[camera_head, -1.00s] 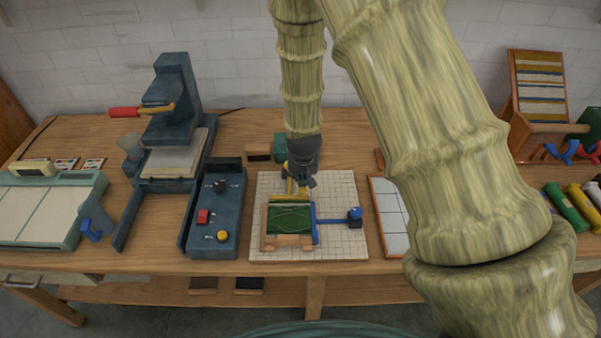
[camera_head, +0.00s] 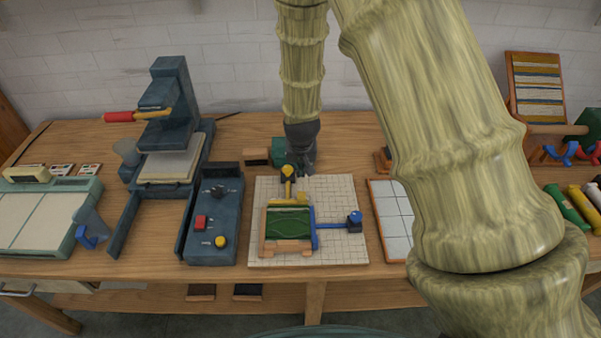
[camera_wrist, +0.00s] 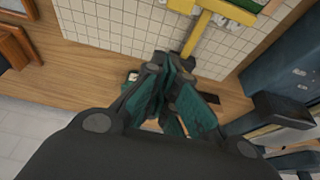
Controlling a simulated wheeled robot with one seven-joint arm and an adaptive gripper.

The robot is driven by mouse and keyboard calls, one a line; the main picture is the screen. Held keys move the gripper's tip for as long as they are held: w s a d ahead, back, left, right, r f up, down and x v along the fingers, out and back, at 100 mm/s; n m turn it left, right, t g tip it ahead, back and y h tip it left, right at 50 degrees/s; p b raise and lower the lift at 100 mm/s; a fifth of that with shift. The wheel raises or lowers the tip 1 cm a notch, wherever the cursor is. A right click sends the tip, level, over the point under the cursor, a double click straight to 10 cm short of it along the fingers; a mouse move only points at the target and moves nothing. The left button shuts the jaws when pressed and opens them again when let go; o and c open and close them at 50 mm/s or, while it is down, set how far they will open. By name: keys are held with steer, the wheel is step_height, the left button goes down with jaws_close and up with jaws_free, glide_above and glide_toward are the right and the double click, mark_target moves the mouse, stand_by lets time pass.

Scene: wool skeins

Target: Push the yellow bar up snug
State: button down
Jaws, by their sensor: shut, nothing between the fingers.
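The yellow bar (camera_head: 289,202) lies along the back edge of the green skein (camera_head: 287,224) on the gridded white board (camera_head: 342,248). Its stem runs back to a dark and yellow knob (camera_head: 287,172). Whether the bar touches the skein is hard to tell. A wooden frame (camera_head: 285,247) borders the skein, and a blue bar (camera_head: 314,230) stands at its right side. My gripper (camera_head: 303,168) is shut and empty, just right of the knob near the board's back edge. In the wrist view, my gripper (camera_wrist: 158,65) partly hides the yellow stem's end (camera_wrist: 194,36).
The blue bar's rod ends in a blue knob (camera_head: 355,217). A dark control box (camera_head: 213,228) stands left of the board and a tiled panel (camera_head: 390,212) right. A green block (camera_head: 279,150) sits behind. Bare table lies in front.

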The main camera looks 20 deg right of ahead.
steer(key=b+v, duration=0.1)
steer(key=v, duration=0.5)
steer(key=shift+b, duration=0.3)
